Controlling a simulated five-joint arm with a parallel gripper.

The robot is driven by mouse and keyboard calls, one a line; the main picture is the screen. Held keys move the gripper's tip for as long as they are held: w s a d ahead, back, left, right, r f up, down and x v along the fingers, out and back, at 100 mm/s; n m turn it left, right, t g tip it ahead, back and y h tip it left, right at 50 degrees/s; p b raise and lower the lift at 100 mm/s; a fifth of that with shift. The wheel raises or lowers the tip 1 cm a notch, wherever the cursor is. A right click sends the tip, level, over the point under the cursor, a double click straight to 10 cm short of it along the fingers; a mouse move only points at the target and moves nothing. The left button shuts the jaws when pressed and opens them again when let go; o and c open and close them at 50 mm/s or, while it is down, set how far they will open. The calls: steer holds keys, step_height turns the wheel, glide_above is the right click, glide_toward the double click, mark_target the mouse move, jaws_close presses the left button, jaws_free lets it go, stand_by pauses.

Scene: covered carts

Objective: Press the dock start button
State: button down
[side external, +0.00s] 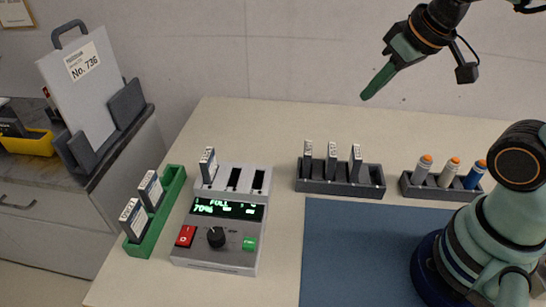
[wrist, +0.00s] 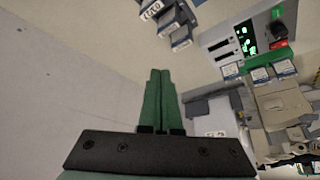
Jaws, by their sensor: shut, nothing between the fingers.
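The grey dock (side external: 219,220) stands on the table left of centre in the side external view. A lit display (side external: 227,209) reads FULL and 70%. Below it are a red button (side external: 185,236), a black knob (side external: 215,237) and a green button (side external: 249,244); the small labels are unreadable. One card (side external: 208,165) stands in the leftmost dock slot, and the other two slots look empty. My gripper (side external: 365,96) is shut and empty, high above the table's back, right of the dock and apart from it. The wrist view shows its green fingers together (wrist: 160,74), with the dock display (wrist: 246,39) at upper right.
A green rack (side external: 156,214) with two cards stands left of the dock. A dark rack (side external: 341,179) with several cards and a holder (side external: 440,188) with three bottles stand to the right. A blue mat (side external: 345,245) lies in front, clear on its left. A side cart (side external: 130,150) stands left.

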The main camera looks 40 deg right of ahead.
steer(key=n+y, duration=0.1)
steer(key=y, duration=0.4)
glide_above(253, 244)
step_height(253, 244, down, 10)
steer(key=shift+f, duration=0.15)
steer(key=shift+f, duration=0.1)
step_height(253, 244, down, 7)
steer(key=shift+r, duration=0.2)
steer(key=shift+f, duration=1)
steer(key=shift+f, duration=0.1)
stand_by(0.8)
steer(key=shift+s+a+f, duration=0.1)
steer(key=shift+f, duration=0.25)
